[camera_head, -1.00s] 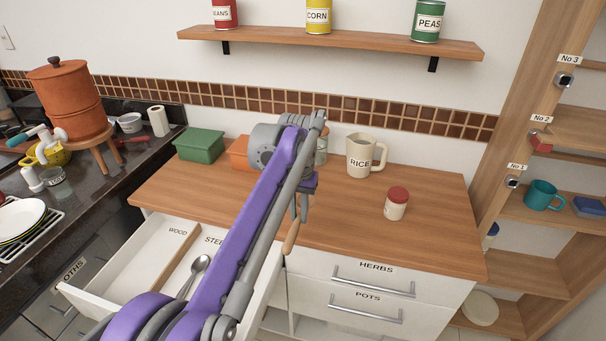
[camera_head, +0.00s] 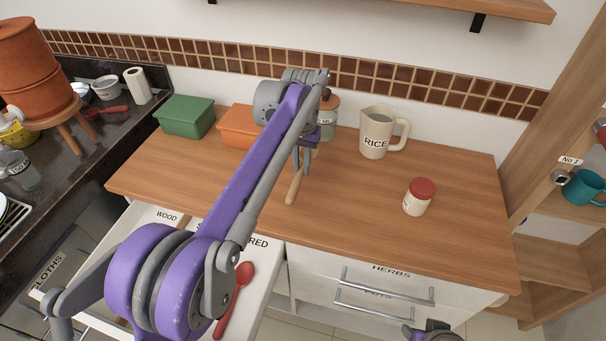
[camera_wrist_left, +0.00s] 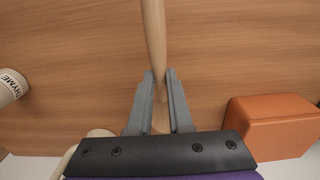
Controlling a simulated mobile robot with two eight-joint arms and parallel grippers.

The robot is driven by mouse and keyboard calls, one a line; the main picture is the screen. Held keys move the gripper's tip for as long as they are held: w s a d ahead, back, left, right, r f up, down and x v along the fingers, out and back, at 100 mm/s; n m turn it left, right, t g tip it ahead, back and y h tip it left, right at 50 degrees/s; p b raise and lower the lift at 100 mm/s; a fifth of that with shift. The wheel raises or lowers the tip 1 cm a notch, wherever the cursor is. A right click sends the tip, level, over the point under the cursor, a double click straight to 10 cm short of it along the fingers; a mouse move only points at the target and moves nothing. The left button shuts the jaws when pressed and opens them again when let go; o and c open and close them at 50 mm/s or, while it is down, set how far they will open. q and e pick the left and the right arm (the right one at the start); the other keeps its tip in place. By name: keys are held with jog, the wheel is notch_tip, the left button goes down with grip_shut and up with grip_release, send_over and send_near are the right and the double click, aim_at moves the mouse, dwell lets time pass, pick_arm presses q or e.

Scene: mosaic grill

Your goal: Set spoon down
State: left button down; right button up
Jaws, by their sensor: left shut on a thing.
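My left gripper (camera_head: 303,158) is shut on a wooden spoon (camera_head: 295,187) above the wooden counter (camera_head: 350,205). The spoon's pale handle points down toward the front of the counter in the head view. In the left wrist view the spoon (camera_wrist_left: 153,40) runs between the two grey fingers (camera_wrist_left: 159,90), with bare counter beneath. Its other end is hidden behind the gripper. I cannot tell if the spoon touches the counter.
An orange box (camera_head: 238,127) and a green box (camera_head: 186,117) stand left of the gripper. A jar (camera_head: 327,118), a rice pitcher (camera_head: 377,133) and a red-lidded jar (camera_head: 418,197) stand on the counter. An open drawer below holds a red spoon (camera_head: 234,298).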

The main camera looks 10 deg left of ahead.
aim_at(302, 186)
pick_arm(q)
jog(key=shift+f, duration=2.55)
jog(key=shift+f+b, duration=0.1)
jog(key=shift+b, duration=0.2)
jog(key=c, duration=0.8)
grip_release()
jog(key=shift+c, duration=0.2)
jog(key=shift+w, duration=0.1)
notch_tip(302, 186, up, 12)
jog(key=shift+r+p, duration=0.15)
jog(key=shift+p, duration=0.8)
jog(key=shift+s+a, duration=0.15)
jog(key=shift+s, duration=0.35)
jog(key=s+a+f+t, duration=0.1)
jog(key=s+f, duration=0.4)
jog(key=s, duration=0.4)
jog(key=s+a+f+t, duration=0.1)
jog(key=s+f+t, duration=0.1)
jog(key=s+f, duration=0.4)
jog(key=s+a+f+t, duration=0.1)
jog(key=s+f, duration=0.4)
jog(key=s, duration=0.9)
jog(key=shift+f+t, duration=0.3)
jog(key=shift+t, duration=0.2)
